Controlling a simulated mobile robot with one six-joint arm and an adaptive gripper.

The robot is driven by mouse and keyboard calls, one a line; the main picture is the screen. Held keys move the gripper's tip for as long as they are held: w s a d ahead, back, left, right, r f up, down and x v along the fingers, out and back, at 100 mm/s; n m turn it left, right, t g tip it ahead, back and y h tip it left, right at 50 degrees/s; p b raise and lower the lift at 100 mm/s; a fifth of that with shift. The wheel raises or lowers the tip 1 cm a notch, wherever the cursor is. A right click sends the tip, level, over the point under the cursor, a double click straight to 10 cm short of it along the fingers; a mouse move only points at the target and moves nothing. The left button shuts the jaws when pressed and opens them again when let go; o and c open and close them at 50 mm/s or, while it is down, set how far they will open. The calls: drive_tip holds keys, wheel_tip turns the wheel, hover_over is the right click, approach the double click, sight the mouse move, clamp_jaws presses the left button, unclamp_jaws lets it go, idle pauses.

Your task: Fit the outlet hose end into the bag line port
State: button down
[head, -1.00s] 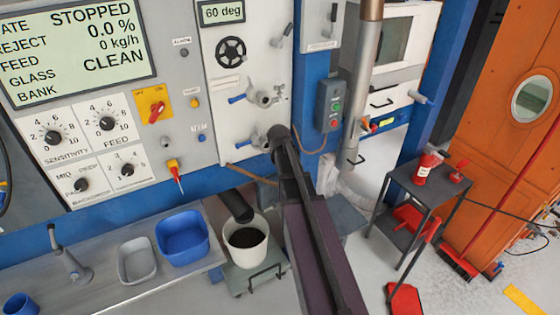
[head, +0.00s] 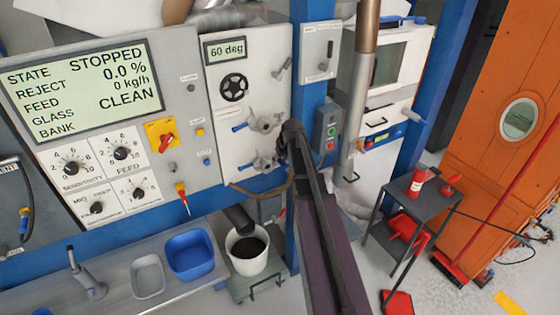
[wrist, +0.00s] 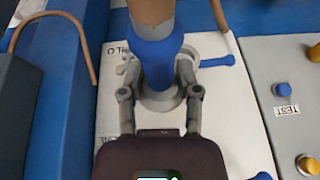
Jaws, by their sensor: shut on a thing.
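In the wrist view, my gripper (wrist: 160,93) is closed around a blue cuff (wrist: 156,55) that continues into a tan hose (wrist: 150,10) at the top edge. I take this as the outlet hose end. A grey round fitting (wrist: 160,100) lies between the fingertips behind the cuff; I cannot tell whether cuff and fitting are joined. In the head view, my gripper (head: 292,130) is at the white panel's right edge, beside two grey valve fittings, upper (head: 264,122) and lower (head: 265,162). My arm hides the held hose end there. I cannot tell which fitting is the bag line port.
A white bucket (head: 246,262) and blue bin (head: 190,254) are below. A grey stand (head: 413,190) with a red bottle is at right.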

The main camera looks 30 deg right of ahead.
sight(269, 130)
wheel_tip(269, 130, up, 8)
drive_tip(key=y+p, duration=0.1)
drive_tip(key=p, duration=0.2)
drive_tip(key=y+p, duration=0.1)
drive_tip(key=p, duration=0.2)
drive_tip(key=shift+w+r+p, duration=0.1)
drive_tip(key=shift+r+p, duration=0.15)
drive_tip(key=shift+p, duration=0.15)
drive_tip(key=shift+w, duration=2.9)
drive_tip(key=shift+w+a, duration=0.1)
drive_tip(key=shift+w, duration=1.2)
drive_tip(key=shift+c, duration=1.2)
unclamp_jaws()
drive_tip(key=shift+s, duration=0.15)
